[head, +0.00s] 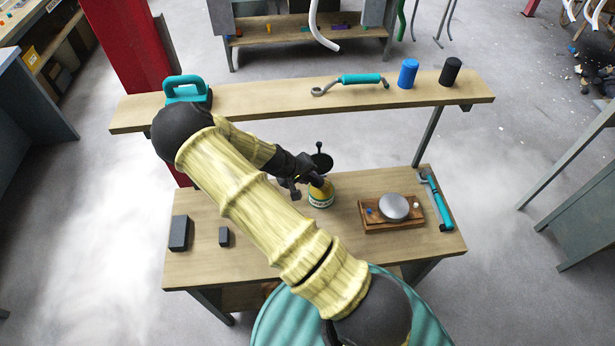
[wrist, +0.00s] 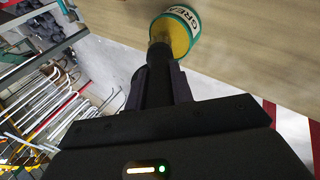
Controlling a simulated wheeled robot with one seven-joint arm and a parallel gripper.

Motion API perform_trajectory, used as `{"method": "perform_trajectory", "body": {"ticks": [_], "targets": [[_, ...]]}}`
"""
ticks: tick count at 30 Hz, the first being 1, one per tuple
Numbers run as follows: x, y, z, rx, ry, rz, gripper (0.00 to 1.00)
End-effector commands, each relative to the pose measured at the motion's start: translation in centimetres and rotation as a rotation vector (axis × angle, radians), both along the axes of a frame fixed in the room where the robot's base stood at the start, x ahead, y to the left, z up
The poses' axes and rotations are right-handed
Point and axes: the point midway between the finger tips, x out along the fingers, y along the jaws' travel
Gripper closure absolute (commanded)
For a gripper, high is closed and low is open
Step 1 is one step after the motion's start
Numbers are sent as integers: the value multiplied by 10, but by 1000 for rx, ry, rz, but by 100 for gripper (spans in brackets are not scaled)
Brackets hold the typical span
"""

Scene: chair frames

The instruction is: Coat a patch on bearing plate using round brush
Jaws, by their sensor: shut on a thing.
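My gripper (head: 303,180) is shut on the round brush, above the middle of the bench. In the wrist view the round brush (wrist: 160,47) extends beyond my fingers, and its tip is at or in the mouth of the grease tin. I cannot tell how deep it reaches. The grease tin (head: 320,200), yellow with a green and white label, stands on the bench; it also shows in the wrist view (wrist: 180,33). To its right a round grey metal disc (head: 394,207), which looks like the bearing plate, lies on a brown wooden board (head: 378,227). My arm covers part of the bench.
A black round thing (head: 322,162) with a thin stalk is behind the tin. A teal-handled tool (head: 436,200) lies at the right edge. Two dark blocks (head: 180,233) (head: 224,237) stand at left. A raised shelf (head: 290,93) with tools and cylinders spans the back.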

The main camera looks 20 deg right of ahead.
Motion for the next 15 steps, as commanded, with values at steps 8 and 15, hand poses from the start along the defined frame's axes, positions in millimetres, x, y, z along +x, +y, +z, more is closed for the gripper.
{"method": "perform_trajectory", "body": {"ticks": [8, 15], "targets": [[0, 0, 22, -1, -1, 0, 100], [1, 0, 37, 0, -2, 0, 100]]}}
